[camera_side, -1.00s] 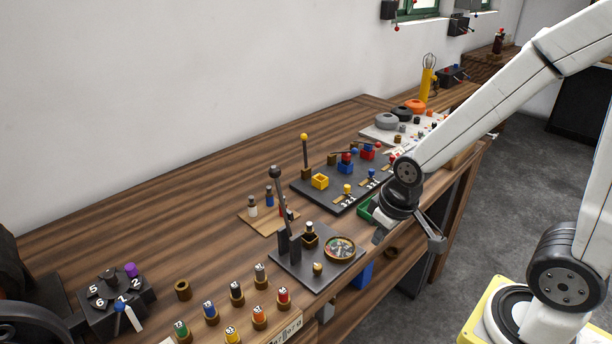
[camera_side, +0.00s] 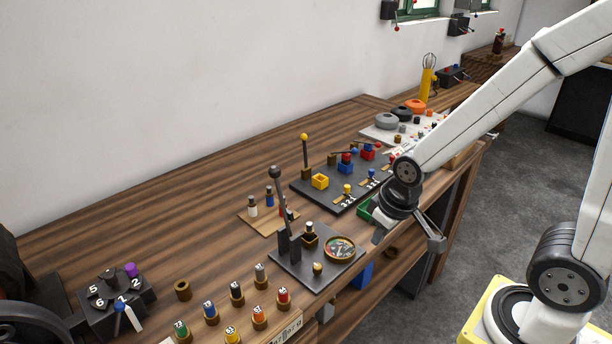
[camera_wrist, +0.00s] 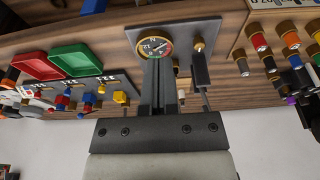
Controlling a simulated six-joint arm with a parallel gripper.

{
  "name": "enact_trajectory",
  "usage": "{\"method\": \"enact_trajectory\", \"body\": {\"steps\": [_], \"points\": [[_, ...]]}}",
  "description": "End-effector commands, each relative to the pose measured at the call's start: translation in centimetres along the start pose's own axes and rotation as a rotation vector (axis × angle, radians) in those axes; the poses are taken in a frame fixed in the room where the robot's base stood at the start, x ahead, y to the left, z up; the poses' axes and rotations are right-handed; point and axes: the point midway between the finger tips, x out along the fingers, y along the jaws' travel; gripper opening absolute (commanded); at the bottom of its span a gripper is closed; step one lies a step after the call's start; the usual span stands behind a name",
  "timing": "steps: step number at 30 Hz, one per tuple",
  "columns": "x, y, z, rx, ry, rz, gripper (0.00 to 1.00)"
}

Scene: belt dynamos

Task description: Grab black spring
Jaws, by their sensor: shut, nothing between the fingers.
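I cannot make out a clear spring coil in either view. A black cylinder with a pale top (camera_side: 237,291) stands upright in a brown cup in the front row on the bench, in the side view. It may be the black spring, but I cannot be sure. My gripper (camera_side: 379,237) is at the bench's front edge, right of the round dial and well apart from that row. In the wrist view my gripper's dark fingers (camera_wrist: 160,64) are shut together and empty, in front of the dial plate.
The dark plate (camera_side: 290,268) carries an upright lever (camera_side: 275,174) and a round dial (camera_side: 341,247). Behind it lies another dark plate (camera_side: 335,198) with coloured blocks. Several coloured cylinders, one red (camera_side: 283,295), fill the front row. The bench (camera_side: 150,235) is clear toward the wall.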

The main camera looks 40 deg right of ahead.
Motion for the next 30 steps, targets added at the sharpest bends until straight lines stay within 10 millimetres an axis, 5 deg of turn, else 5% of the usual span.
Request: {"method": "enact_trajectory", "body": {"steps": [6,14,30], "points": [[0.0,0.0,0.0,0.0,0.0,0.0,0.0],[0.0,0.0,0.0,0.0,0.0,0.0,0.75],[0.75,0.35,0.01,0.125,-0.064,-0.022,0.75]]}}
